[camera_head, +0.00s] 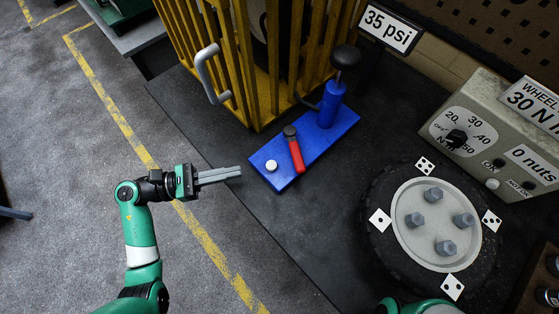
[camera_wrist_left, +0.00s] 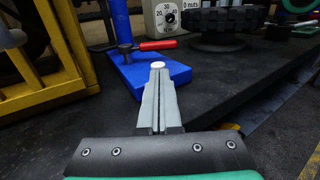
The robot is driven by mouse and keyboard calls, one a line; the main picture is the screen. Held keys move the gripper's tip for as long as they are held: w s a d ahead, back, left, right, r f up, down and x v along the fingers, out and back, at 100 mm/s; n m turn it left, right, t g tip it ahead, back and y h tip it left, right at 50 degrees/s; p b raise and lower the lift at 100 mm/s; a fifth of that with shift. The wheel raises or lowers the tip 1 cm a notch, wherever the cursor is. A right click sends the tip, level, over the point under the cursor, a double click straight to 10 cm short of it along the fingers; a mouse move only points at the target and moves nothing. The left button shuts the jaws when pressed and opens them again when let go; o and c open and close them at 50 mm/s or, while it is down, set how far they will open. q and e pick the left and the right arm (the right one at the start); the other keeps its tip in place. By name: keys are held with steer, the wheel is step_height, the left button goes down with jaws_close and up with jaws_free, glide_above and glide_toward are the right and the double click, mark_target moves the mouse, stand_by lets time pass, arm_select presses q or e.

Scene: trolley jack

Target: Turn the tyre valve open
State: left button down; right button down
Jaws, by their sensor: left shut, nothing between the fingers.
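The valve has a red lever (camera_head: 295,152) on a dark pivot, mounted on a blue base plate (camera_head: 328,142). In the left wrist view the red lever (camera_wrist_left: 157,45) points right from its pivot. A white round button (camera_head: 271,165) sits near the plate's front left end. My left gripper (camera_head: 240,172) is shut and empty, just left of the plate's near end, apart from the lever. In the left wrist view its fingertips (camera_wrist_left: 158,72) point toward the white button (camera_wrist_left: 158,65). My right gripper is not in view; only part of a green arm shows at the bottom.
A blue cylinder with a black knob (camera_head: 346,57) stands at the plate's far end. A yellow cage (camera_head: 250,95) with a grey handle (camera_head: 207,75) is behind. A wheel with several nuts (camera_head: 408,190) lies at right. A grey control box (camera_head: 475,115) and a "35 psi" sign (camera_head: 388,29) stand behind.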

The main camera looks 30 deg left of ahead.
mark_target(280, 168)
arm_select(q)
steer(key=b+x, duration=0.1)
steer(key=x, duration=1.1)
steer(key=shift+d, duration=0.15)
steer(key=shift+w, duration=0.1)
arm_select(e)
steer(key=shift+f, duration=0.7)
arm_select(q)
steer(key=shift+r, duration=0.1)
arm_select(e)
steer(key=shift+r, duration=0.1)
